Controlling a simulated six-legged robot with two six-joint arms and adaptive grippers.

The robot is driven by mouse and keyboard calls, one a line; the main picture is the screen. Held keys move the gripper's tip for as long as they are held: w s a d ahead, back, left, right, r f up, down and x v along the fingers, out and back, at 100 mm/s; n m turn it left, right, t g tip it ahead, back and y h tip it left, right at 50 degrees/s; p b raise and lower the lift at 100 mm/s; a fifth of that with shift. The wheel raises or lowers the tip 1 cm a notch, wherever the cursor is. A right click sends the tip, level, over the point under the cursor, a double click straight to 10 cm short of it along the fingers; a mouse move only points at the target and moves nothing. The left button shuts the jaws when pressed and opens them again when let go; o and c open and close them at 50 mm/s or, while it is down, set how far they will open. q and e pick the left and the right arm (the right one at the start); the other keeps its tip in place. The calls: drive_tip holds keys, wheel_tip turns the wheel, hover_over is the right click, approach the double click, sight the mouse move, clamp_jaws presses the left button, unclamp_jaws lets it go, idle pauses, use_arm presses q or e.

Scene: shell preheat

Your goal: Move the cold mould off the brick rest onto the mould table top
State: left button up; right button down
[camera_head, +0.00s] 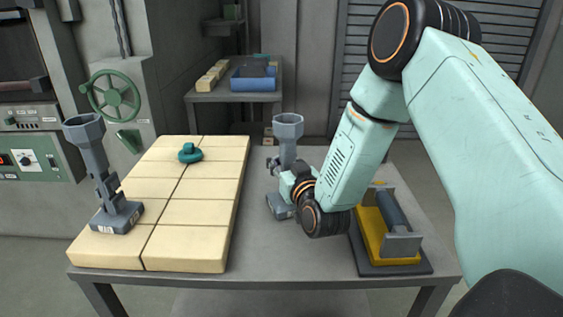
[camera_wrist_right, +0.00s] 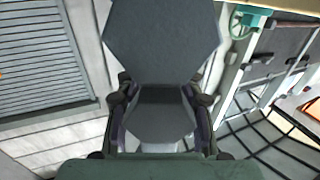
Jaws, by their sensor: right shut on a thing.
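A grey mould (camera_head: 288,130) with a funnel-shaped top and a flat foot is upright just right of the brick rest (camera_head: 196,212), over the bare mould table top (camera_head: 250,258). My right gripper (camera_head: 284,172) is shut on its stem, coming from the right. I cannot tell whether its foot touches the table. In the right wrist view the grey mould (camera_wrist_right: 162,40) fills the space between the two fingers. A second, similar grey mould (camera_head: 92,155) stands upright on the left front of the brick rest. My left gripper is not in view.
A teal knobbed piece (camera_head: 190,153) sits on the bricks. A yellow and grey holder (camera_head: 388,232) stands on the table's right side. A back table (camera_head: 235,97) carries a blue item (camera_head: 254,80) and bricks. The table's front middle is clear.

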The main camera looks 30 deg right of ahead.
drive_tip(key=shift+s+d+r, duration=0.15)
drive_tip(key=shift+s, duration=0.25)
drive_tip(key=c, duration=1.5)
unclamp_jaws()
drive_tip(key=shift+f, duration=0.2)
drive_tip(key=o, duration=0.3)
drive_tip(key=shift+w+f, duration=0.1)
drive_tip(key=shift+w, duration=0.2)
drive_tip(key=o, duration=0.4)
drive_tip(key=shift+s, duration=0.3)
drive_tip(key=shift+c, duration=0.2)
drive_tip(key=shift+w, duration=0.2)
